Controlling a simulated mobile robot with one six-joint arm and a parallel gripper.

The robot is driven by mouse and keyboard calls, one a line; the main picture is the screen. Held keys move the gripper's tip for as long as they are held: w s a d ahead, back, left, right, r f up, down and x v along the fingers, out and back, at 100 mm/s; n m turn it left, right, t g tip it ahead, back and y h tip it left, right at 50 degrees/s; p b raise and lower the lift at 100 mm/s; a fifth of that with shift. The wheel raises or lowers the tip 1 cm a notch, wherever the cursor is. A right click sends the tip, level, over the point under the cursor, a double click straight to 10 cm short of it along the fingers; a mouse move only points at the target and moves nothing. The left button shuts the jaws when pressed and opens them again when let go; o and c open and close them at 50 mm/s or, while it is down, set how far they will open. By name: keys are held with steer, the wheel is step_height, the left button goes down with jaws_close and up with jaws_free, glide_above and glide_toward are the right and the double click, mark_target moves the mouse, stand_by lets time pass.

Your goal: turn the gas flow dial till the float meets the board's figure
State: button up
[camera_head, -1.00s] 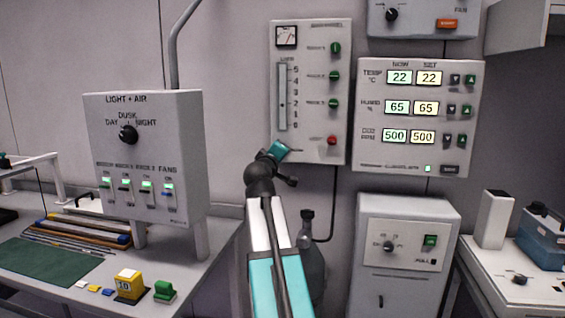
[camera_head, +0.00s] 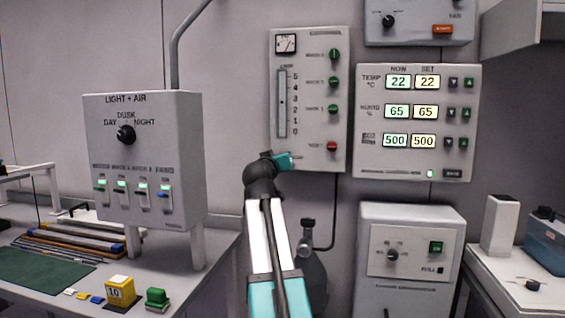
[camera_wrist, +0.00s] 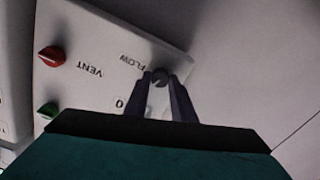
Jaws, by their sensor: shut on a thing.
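The flow panel (camera_head: 312,150) is a grey wall box with a narrow scale tube (camera_head: 282,125) marked 0 to 5. A small dark float mark (camera_head: 282,101) shows in the tube near the 3, too small to read exactly. The flow dial (camera_wrist: 160,77) is a small dark knob beside the word FLOW in the wrist view. My gripper (camera_wrist: 160,83) is shut on it, one finger on each side. In the head view my gripper (camera_head: 288,161) is at the panel's lower left and hides the dial. I cannot make out a board with a target figure.
A red vent knob (camera_wrist: 52,56) and a green knob (camera_wrist: 48,110) sit near the dial on the panel. The light and air box (camera_head: 150,215) stands on the bench at left. A climate display (camera_head: 400,172) hangs at right. A gas cylinder (camera_head: 312,270) stands below.

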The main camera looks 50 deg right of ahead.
steer(key=shift+f, duration=0.25)
steer(key=o, duration=1)
steer(key=shift+w+a, duration=0.1)
steer(key=shift+w, duration=0.05)
steer(key=shift+r, duration=0.15)
steer(key=shift+p+v, duration=0.75)
steer(key=shift+v, duration=6.2)
